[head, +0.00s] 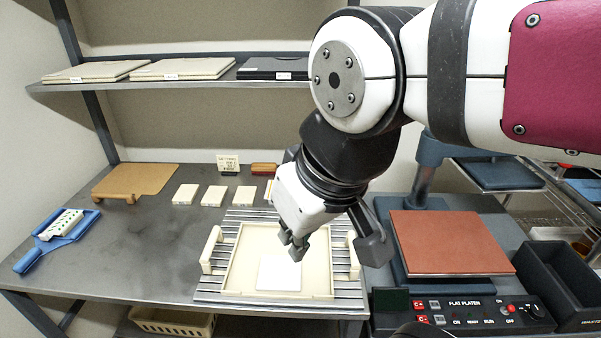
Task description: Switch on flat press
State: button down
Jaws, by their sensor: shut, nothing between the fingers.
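The flat press (452,243) stands at the right, with a reddish-brown square plate on top. Its black control panel (465,311) faces the front, labelled "FLAT PLATEN", with red display boxes at the left and a red knob or button (509,309) at the right. Small labels such as ON, READY, RUN and OFF show on it; the switch position is too small to tell. My gripper (297,255) is shut and empty, above a cream tray (243,262) with a white square (279,273) in it, left of the press. My arm hides part of the area behind.
A slatted metal bed carries the tray. Several cream blocks (215,196) lie behind it. A tan board (135,181) and a blue tool (56,236) lie at the left. A black bin (565,284) stands right of the press. A shelf (190,80) runs above. The left-middle table is clear.

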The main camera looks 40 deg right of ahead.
aim_at(510, 308)
jog(key=z, duration=2.2)
jog(key=k+j+z, duration=0.4)
jog(key=j, duration=0.25)
jog(key=k+j+z, duration=0.25)
jog(key=j, duration=0.2)
jog(key=k+j+z, duration=0.25)
jog(key=j, duration=0.2)
jog(key=i, duration=0.05)
